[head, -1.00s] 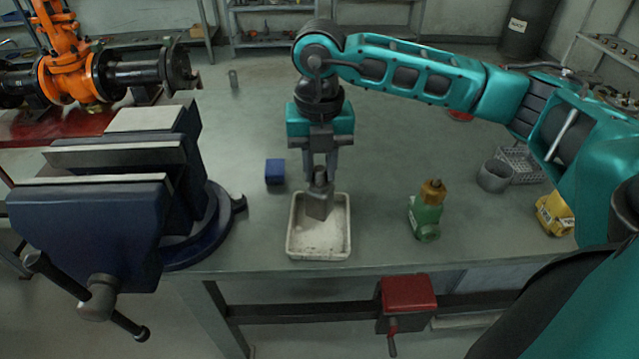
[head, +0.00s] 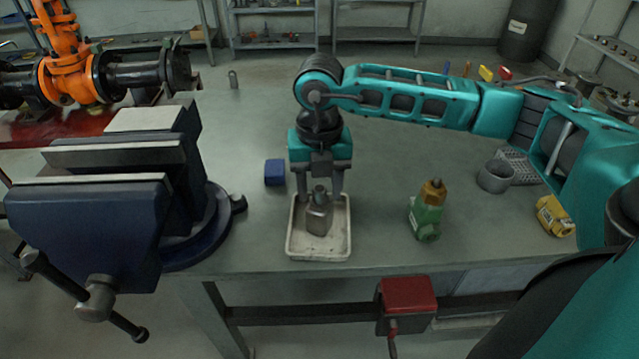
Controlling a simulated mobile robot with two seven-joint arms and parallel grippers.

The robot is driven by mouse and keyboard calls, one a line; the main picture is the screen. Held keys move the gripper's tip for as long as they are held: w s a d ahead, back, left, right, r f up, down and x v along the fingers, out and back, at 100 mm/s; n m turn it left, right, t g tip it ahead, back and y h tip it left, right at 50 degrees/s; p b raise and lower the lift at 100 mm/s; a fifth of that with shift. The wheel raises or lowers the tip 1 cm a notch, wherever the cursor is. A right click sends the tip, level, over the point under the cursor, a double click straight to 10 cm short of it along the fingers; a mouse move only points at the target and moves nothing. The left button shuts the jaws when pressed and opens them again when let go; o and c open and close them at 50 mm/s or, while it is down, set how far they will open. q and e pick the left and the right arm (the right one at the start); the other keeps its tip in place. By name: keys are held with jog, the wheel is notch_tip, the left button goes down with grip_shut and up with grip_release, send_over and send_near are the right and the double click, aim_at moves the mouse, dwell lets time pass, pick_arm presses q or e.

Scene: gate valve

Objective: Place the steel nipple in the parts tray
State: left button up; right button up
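The steel nipple (head: 319,218), a grey metal piece with a wider body and narrower top, stands roughly upright in the white parts tray (head: 291,246) near the bench's front edge. My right gripper (head: 320,194) points down over the tray. Its two fingers are spread, one on each side of the nipple's top, with gaps visible between them and the piece. My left gripper is not in view.
A blue vise (head: 95,225) stands left. A small blue block (head: 275,172) lies behind the tray. A green-and-brass valve (head: 428,212), grey cup (head: 495,176) and yellow part (head: 555,215) are to the right. Bench space around the tray is clear.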

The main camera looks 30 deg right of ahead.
notch_tip(320, 180, up, 12)
jog(key=shift+r+p, duration=0.15)
jog(key=shift+p, duration=0.15)
dwell(0.4)
dwell(0.4)
